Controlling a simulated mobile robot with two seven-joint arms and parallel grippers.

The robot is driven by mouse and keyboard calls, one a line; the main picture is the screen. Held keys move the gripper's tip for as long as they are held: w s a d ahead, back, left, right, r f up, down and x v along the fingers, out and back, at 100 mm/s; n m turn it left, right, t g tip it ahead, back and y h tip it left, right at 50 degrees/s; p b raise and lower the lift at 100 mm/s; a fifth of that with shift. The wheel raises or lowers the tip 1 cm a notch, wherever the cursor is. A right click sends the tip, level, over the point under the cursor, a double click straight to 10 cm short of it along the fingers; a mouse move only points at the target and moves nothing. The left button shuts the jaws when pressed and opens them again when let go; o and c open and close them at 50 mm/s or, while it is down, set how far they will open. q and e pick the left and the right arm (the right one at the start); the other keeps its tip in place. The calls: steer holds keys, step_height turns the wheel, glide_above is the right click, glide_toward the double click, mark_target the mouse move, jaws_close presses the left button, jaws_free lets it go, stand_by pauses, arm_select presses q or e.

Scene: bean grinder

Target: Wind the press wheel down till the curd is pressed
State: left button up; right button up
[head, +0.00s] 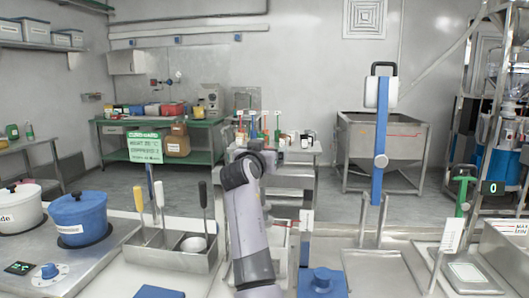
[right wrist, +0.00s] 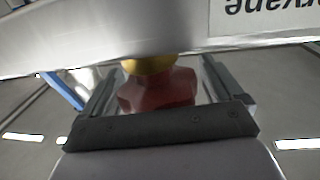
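In the right wrist view my right gripper (right wrist: 158,85) has its two grey fingers wide apart. A red knob-like thing (right wrist: 160,92) with a yellow part (right wrist: 150,64) above it lies between them, and narrow pale strips show beside it. In the head view a grey-purple arm link of mine rises in the middle; both grippers are out of that view. A blue upright post (head: 380,150) with a white and black head (head: 381,90) stands right of centre. I cannot make out a press wheel or the curd for sure.
A large pale curved surface (right wrist: 100,35) with upside-down lettering is close over the right gripper. A blue pot (head: 80,218) and a white pot (head: 18,208) stand at the left. A steel tool holder (head: 170,255) and a blue knobbed block (head: 322,282) are at the front.

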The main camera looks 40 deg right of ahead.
steer(key=b+v, duration=0.1)
steer(key=v, duration=0.6)
steer(key=shift+a, duration=0.1)
stand_by(0.5)
